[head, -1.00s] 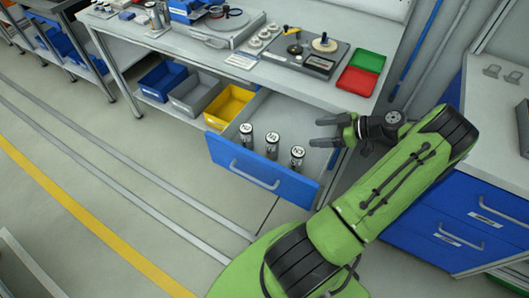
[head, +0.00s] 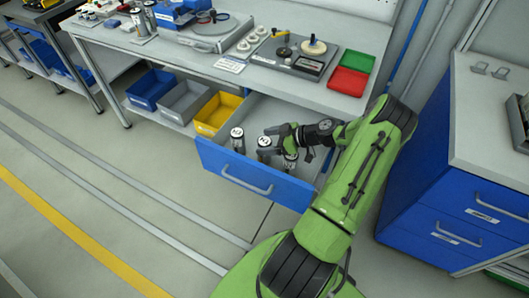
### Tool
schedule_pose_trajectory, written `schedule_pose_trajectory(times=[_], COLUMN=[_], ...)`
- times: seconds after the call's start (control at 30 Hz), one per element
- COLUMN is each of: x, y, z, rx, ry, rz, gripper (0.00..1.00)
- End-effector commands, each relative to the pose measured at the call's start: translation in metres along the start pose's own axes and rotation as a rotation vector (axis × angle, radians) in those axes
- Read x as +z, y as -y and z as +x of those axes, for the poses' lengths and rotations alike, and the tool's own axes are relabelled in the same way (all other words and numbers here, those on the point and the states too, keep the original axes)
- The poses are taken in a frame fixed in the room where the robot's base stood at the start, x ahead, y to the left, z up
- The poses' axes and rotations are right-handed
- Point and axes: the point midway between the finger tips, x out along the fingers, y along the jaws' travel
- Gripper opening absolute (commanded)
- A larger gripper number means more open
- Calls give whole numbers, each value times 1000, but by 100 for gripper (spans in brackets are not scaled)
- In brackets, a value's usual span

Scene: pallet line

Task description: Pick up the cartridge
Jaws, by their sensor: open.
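Three silver, white-topped cartridges stand upright in the open blue-fronted drawer (head: 240,173) in the head view. The left cartridge (head: 238,141) and the middle cartridge (head: 264,147) show clearly. The right cartridge (head: 290,161) is partly hidden by my gripper. My gripper (head: 287,143) is open, over the right part of the drawer, with its fingers close to the right and middle cartridges. I cannot tell whether the fingers touch any cartridge or lie on both sides of one.
The workbench (head: 150,48) overhangs the back of the drawer. It carries a green tray (head: 357,61), a red tray (head: 348,83) and a dark device (head: 295,58). A yellow bin (head: 218,112) stands left of the drawer. A blue cabinet (head: 425,190) is at the right.

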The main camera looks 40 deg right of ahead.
Motion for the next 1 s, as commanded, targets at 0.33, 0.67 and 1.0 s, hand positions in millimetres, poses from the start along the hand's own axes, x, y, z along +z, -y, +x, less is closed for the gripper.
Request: schedule_pose_trajectory(times=[0.33,0.67,1.0], x=[0,0,-16], y=[0,0,-1], z=[-1,-1,-10], rx=[0,0,2], ry=[0,0,0], rz=[0,0,-3], gripper=[47,0,0])
